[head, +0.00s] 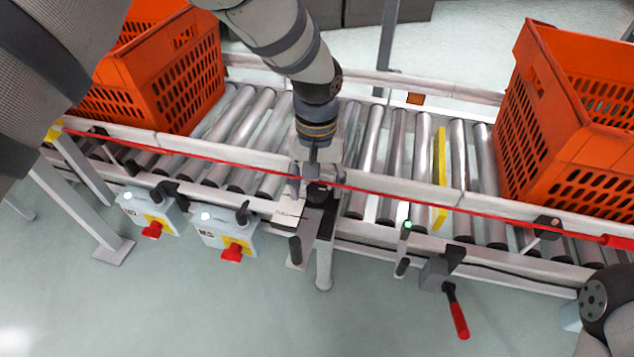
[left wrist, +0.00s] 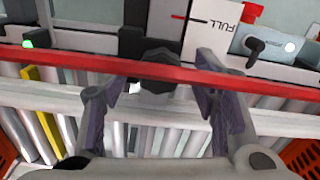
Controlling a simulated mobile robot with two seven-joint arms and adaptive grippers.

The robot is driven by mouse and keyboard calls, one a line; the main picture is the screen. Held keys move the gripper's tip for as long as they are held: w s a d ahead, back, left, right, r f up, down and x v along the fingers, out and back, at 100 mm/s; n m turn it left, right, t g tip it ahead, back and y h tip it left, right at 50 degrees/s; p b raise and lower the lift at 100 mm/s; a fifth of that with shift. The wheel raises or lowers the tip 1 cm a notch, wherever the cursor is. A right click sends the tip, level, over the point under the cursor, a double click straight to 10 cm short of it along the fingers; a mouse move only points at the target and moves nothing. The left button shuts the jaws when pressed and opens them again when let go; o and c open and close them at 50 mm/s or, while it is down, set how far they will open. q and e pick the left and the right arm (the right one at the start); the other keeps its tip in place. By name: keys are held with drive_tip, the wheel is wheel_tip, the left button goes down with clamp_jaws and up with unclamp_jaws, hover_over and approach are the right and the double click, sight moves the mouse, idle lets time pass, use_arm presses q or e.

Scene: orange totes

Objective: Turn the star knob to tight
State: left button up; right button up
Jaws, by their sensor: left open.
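The dark star knob (head: 318,194) sits on the conveyor's front rail, below my left gripper (head: 317,172) in the head view. In the left wrist view the black lobed knob (left wrist: 160,64) lies ahead, between the lines of the two open fingers (left wrist: 166,84). The fingers are apart, with nothing seen held between them; whether either touches the knob I cannot tell. A red cord (left wrist: 90,61) crosses in front of the knob and hides part of it. My right gripper is out of view.
A white plate marked FULL (left wrist: 212,28) is beside the knob. Two grey switch boxes (head: 225,232) with red knobs are left, and a red-handled lever (head: 455,312) is right. Orange totes (head: 165,80) stand at both ends of the roller conveyor (head: 372,165).

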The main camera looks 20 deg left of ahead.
use_arm(q)
drive_tip(key=c, duration=1.2)
drive_tip(key=shift+o, duration=0.2)
